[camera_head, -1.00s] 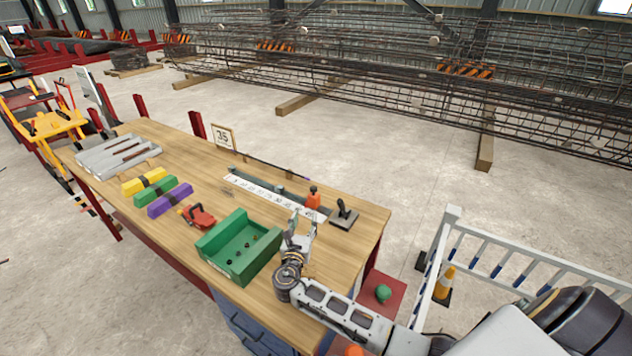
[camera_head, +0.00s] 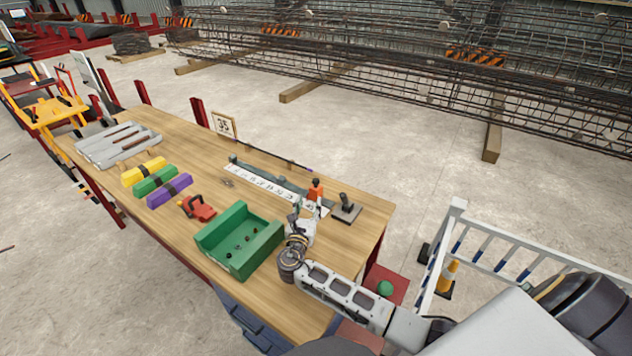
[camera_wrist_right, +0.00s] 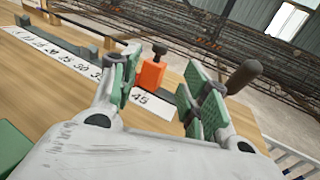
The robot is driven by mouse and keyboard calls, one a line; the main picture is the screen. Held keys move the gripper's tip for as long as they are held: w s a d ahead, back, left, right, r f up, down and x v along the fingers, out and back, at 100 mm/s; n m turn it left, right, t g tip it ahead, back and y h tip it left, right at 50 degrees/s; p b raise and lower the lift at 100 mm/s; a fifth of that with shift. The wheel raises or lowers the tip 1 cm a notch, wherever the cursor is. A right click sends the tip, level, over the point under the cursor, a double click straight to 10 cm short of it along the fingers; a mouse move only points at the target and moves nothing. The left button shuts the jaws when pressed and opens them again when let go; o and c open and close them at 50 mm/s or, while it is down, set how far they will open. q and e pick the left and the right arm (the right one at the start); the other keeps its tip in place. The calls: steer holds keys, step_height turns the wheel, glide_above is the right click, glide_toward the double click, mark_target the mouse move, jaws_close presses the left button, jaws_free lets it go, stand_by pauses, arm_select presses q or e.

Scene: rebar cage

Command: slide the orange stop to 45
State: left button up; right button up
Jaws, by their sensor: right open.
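The orange stop (camera_head: 316,191), with a dark knob on top, stands on the grey rail (camera_head: 258,173) near the right end of the white number scale (camera_head: 262,184). In the right wrist view the orange stop (camera_wrist_right: 151,75) is upright beyond my fingers, close behind the printed 45 (camera_wrist_right: 140,97); its exact reading cannot be told. My right gripper (camera_head: 308,210) is just in front of the stop. In the wrist view my right gripper (camera_wrist_right: 166,88) is open, and the stop shows between its green-padded fingers. Contact cannot be told. My left gripper is not in view.
A black-handled device (camera_head: 346,208) stands just right of the stop. A green bin (camera_head: 237,240) is left of my right arm. A sign reading 35 (camera_head: 224,124) stands at the table's back edge. Coloured blocks and a red clamp (camera_head: 198,207) lie further left.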

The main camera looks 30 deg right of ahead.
mark_target(315, 183)
steer(key=shift+w+d+r, duration=0.1)
steer(key=shift+w+d, duration=0.35)
steer(key=shift+w, duration=0.1)
steer(key=x, duration=0.6)
steer(key=shift+w+d, duration=0.15)
steer(key=x, duration=0.3)
steer(key=shift+w+d, duration=0.2)
steer(key=shift+w, duration=0.1)
steer(key=shift+x, duration=0.8)
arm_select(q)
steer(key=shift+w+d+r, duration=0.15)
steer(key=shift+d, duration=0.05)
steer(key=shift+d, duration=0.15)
